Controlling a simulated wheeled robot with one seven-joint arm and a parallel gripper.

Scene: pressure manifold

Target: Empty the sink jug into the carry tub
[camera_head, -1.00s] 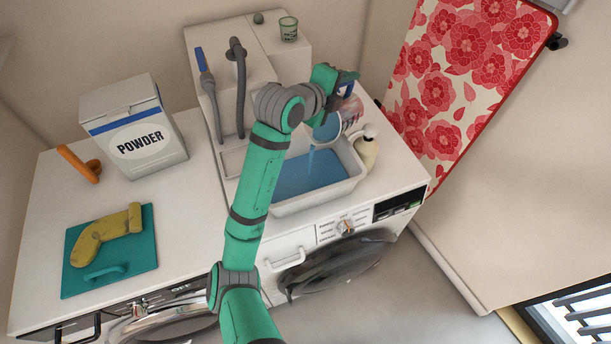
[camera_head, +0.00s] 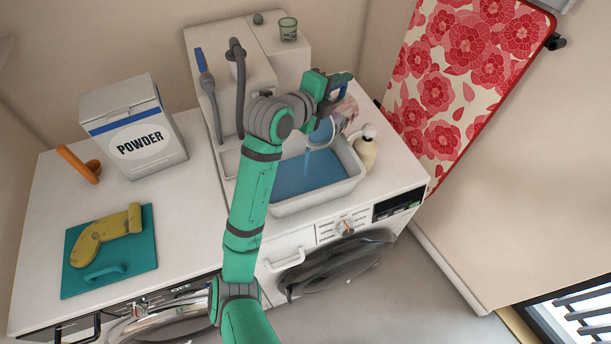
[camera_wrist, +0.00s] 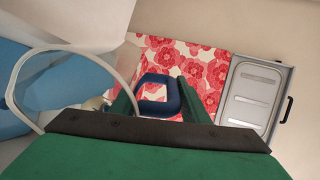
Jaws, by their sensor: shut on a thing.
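My gripper (camera_head: 338,86) is shut on the jug's dark blue handle, beside and above the jug body. In the wrist view, the handle (camera_wrist: 158,96) sits between my gripper's fingers (camera_wrist: 160,106). A pale curved rim and blue liquid show at the left there. My arm hides part of the tub's left side.
A pump bottle (camera_head: 366,150) stands close to the tub's right end. A powder box (camera_head: 135,130), an orange item (camera_head: 80,163) and a teal board (camera_head: 110,265) with a yellow item lie left.

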